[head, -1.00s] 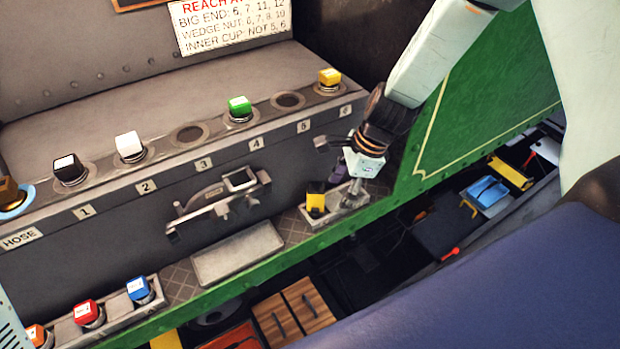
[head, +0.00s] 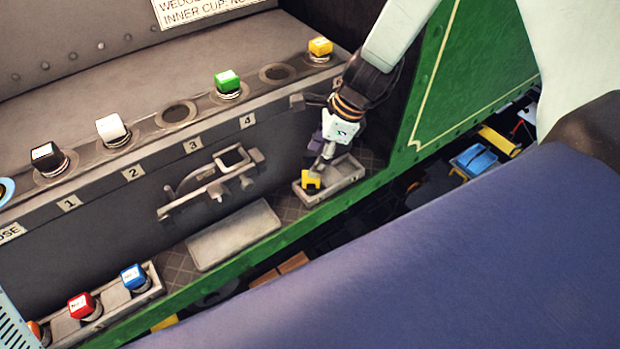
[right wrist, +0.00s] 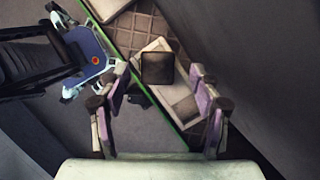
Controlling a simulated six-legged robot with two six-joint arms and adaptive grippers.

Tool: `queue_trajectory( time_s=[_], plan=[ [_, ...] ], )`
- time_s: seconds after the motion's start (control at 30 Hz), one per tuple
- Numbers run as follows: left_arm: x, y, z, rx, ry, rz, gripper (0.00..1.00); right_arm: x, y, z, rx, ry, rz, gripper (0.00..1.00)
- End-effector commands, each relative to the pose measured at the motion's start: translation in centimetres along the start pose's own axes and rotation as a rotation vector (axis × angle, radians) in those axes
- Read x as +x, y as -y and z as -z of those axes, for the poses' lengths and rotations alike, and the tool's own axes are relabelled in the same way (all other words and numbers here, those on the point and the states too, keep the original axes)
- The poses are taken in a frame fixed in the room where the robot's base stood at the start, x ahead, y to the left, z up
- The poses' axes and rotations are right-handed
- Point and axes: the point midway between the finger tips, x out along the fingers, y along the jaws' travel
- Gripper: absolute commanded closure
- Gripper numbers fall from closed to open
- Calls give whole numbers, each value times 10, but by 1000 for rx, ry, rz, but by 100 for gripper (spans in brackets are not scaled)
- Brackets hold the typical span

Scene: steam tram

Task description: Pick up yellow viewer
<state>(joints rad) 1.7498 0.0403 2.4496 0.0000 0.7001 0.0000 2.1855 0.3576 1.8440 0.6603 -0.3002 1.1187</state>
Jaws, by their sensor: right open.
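The yellow viewer (head: 311,181), a small yellow block with black on it, stands at the left end of a small grey tray (head: 347,180) on the tram's ledge. My right gripper (head: 320,163) is open, pointing down just above the viewer and partly covering it. In the right wrist view, a dark square top, apparently the viewer's (right wrist: 157,68), shows between and beyond the two spread fingers (right wrist: 158,85). I see no contact between fingers and viewer. My left gripper is not in view.
A grey bench with sockets holds yellow (head: 320,47), green (head: 228,83), white (head: 111,128) and black (head: 47,157) knobs. A bracket (head: 210,187) juts from its front. A grey plate (head: 234,235) lies left of the tray. Red (head: 81,305) and blue (head: 134,276) knobs stand front left.

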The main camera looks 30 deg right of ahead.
Motion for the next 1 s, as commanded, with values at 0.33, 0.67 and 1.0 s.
queue_trajectory(
  time_s=[0.33, 0.67, 1.0],
  plan=[
    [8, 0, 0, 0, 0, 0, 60, 15, 2, -2, -1, 1, 1, 36],
    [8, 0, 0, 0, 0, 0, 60, 15, 2, -2, -1, 1, 1, 58],
    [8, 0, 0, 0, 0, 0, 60, 15, 2, -2, -1, 1, 1, 87]
  ],
)
